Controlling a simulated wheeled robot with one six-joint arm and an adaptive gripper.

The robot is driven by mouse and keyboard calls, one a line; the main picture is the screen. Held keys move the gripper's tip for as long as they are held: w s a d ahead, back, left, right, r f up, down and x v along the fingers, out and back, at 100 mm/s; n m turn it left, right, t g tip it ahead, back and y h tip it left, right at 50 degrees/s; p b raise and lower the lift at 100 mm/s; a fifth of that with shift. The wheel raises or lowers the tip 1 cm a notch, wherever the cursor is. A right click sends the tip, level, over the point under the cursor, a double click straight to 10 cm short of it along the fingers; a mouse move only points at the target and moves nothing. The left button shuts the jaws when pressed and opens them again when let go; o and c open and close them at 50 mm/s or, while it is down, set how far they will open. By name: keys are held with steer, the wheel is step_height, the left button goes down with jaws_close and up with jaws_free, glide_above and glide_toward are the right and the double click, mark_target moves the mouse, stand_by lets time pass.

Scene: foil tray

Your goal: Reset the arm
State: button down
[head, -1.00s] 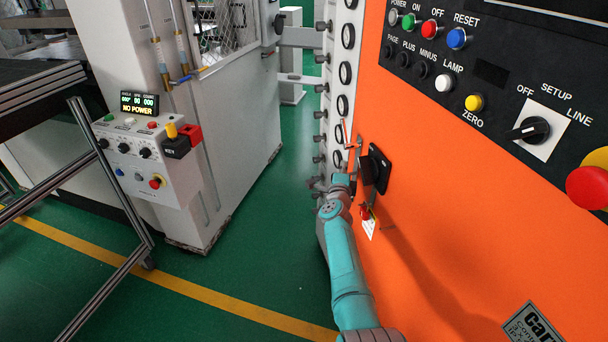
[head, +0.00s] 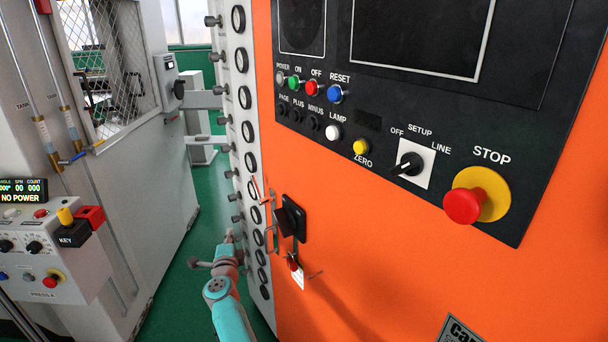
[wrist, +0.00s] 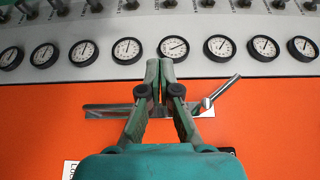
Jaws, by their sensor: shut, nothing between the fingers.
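My gripper (wrist: 159,64) is shut and empty in the wrist view. In the head view my teal arm reaches up from the bottom beside the left edge of the orange cabinet (head: 400,270). The fingertips are too small to make out there. A black handle (head: 292,217) stands out from the cabinet to the right of my arm.
A black control panel on the cabinet carries a red stop button (head: 465,205), a rotary switch (head: 409,163) and several coloured buttons. A grey machine (head: 150,190) with a control box (head: 45,255) stands at left. Green floor (head: 205,210) shows between the machines.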

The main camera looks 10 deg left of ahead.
steer(key=s+d+f+n+h, duration=0.15)
steer(key=s+d+f, duration=0.25)
steer(key=d+f, duration=0.5)
steer(key=s+d+f+n, duration=0.2)
steer(key=s+d+f, duration=0.2)
steer(key=d+f, duration=0.6)
steer(key=s+d+f+n+h, duration=0.1)
steer(key=s+d+f+n, duration=0.15)
steer(key=s+d, duration=0.65)
steer(key=s+d+f+n, duration=0.1)
steer(key=s+d+f, duration=0.2)
steer(key=s+d, duration=0.7)
steer(key=s+d+r+n+h, duration=0.1)
steer(key=s+d+r+n, duration=0.1)
steer(key=s+d, duration=0.65)
steer(key=s+d+r+n+h, duration=0.15)
steer(key=s+d, duration=0.45)
steer(key=s, duration=0.6)
steer(key=s+d+r+n+g, duration=0.1)
steer(key=s+d+r, duration=0.1)
steer(key=s+r, duration=0.6)
steer(key=s+d+r+n+g+h, duration=0.1)
steer(key=s+d+r+n, duration=0.1)
steer(key=s+r, duration=0.7)
steer(key=shift+d, duration=0.15)
